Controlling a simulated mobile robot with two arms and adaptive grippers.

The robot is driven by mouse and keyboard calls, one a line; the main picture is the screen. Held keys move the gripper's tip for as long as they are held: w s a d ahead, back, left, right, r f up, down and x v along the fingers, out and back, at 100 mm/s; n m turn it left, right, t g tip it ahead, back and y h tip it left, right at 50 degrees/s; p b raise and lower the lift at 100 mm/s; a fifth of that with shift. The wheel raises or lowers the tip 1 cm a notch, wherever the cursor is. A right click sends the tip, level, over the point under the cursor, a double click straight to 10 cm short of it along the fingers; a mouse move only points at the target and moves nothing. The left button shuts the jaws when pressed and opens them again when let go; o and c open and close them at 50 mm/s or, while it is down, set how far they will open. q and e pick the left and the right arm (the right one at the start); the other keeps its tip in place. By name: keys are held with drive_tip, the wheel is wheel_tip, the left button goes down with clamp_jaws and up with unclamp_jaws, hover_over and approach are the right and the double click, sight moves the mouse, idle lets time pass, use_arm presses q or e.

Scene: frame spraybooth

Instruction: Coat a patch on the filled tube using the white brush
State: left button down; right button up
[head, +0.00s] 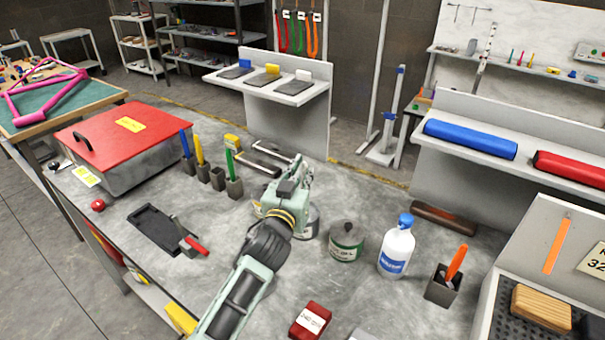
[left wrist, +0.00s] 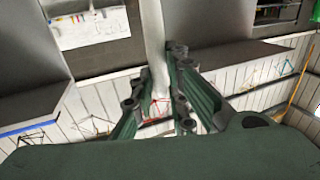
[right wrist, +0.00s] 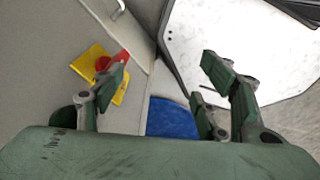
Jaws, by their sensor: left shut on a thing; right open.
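My left gripper (head: 297,178) is over the middle of the grey workbench (head: 330,280). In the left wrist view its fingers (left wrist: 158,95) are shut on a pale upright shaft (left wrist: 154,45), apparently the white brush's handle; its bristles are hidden. Two bent grey tubes (head: 254,163) lie on the bench behind the gripper; I cannot tell which tube is the filled one. A grey can (head: 313,226) is partly hidden beside my left gripper. My right gripper (right wrist: 168,80) is open and empty in the right wrist view, and outside the head view.
Brush holders with blue (head: 185,144), yellow (head: 199,148) and green (head: 230,163) brushes stand left of the gripper; one holder (head: 218,179) is empty. A green-labelled tin (head: 346,242), a white bottle (head: 397,250) and an orange-handled tool in a cup (head: 443,288) stand right.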

wheel_tip(320, 180, up, 6)
drive_tip(key=p, duration=0.6)
drive_tip(key=shift+s+r, duration=0.1)
idle(0.6)
